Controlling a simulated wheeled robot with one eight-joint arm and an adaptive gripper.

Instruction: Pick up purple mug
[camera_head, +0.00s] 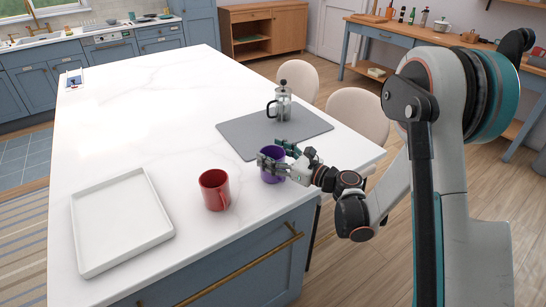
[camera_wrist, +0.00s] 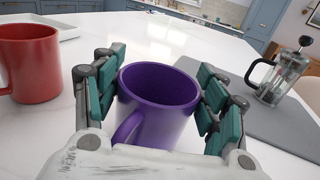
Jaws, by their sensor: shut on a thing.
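The purple mug (camera_head: 268,178) is on the white island counter near its front edge, beside the grey mat. It also shows in the wrist view (camera_wrist: 158,95), upright, with its handle toward my palm at the lower left. My gripper (camera_head: 272,160) is shut on the mug, with its teal finger pads on the left and right sides of the body. The pads hide parts of the mug's sides. I cannot tell whether its base touches the counter.
A red mug (camera_head: 213,190) stands just left of the purple mug. A white tray (camera_head: 120,222) lies farther left. A French press (camera_head: 282,104) stands on the grey mat (camera_head: 243,133) behind. The counter's far left half is mostly clear.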

